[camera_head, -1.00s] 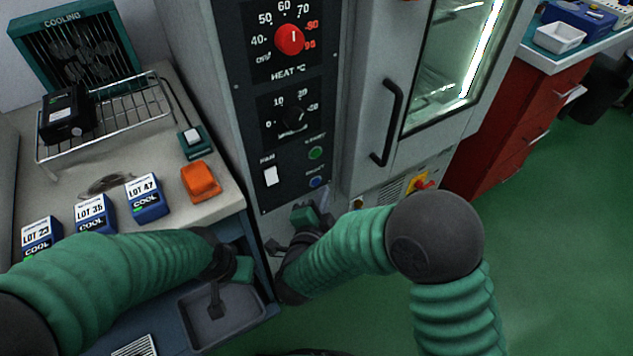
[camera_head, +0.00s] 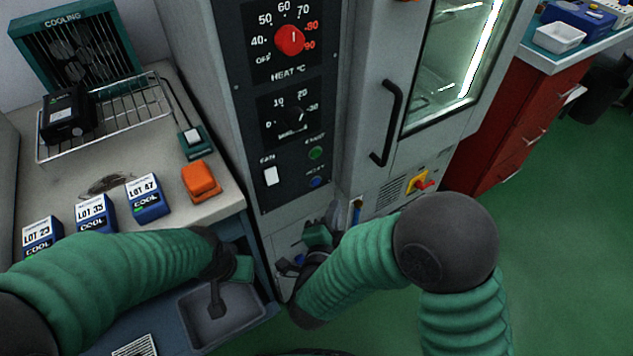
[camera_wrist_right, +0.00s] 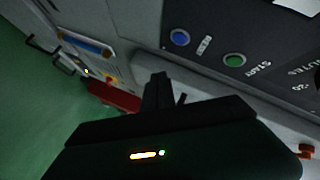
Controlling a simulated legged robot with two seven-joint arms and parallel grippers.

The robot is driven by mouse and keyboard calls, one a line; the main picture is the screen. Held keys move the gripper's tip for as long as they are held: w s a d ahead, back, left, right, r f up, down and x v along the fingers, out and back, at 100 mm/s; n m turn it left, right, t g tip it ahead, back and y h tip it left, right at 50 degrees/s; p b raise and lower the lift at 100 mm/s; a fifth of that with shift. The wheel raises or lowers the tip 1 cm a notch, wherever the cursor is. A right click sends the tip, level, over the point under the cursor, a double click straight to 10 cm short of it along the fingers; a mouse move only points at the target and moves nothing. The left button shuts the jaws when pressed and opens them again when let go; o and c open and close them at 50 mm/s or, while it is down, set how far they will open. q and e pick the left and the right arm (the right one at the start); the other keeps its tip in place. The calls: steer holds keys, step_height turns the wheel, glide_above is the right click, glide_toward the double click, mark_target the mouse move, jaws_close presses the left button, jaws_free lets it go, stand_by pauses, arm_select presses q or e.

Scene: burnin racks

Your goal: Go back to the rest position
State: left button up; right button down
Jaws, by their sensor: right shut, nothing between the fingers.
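My right gripper (camera_head: 322,225) is in front of the lower part of the burn-in oven, below its control panel (camera_head: 290,130). It is shut and empty, and its closed dark fingers also show in the right wrist view (camera_wrist_right: 160,92). My left gripper (camera_head: 218,300) hangs over the grey tray at the front of the bench. Its fingers point down and look dark and narrow; I cannot tell whether they are open or shut.
The bench carries blue lot boxes (camera_head: 147,198), an orange block (camera_head: 201,181), a wire rack (camera_head: 130,108) with a black unit (camera_head: 68,117) and a cooling fan (camera_head: 75,50). The oven door handle (camera_head: 386,122) and a red-yellow switch (camera_head: 421,183) are near. Green floor (camera_head: 560,250) is clear at right.

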steer(key=shift+w, duration=0.1)
steer(key=d+f+n+g+y, duration=0.3)
steer(key=d+n+g+y, duration=0.15)
steer(key=n, duration=0.25)
steer(key=s+d+f+n+g+h, duration=0.25)
steer(key=s+d+n+g, duration=0.45)
steer(key=s+d, duration=0.85)
step_height(320, 180, up, 28)
steer(key=g+p, duration=0.1)
steer(key=p, duration=2.7)
steer(key=shift+w+a+r+m+p, duration=0.25)
steer(key=shift+w+a+m+p, duration=0.05)
steer(key=shift+a+m+p, duration=0.1)
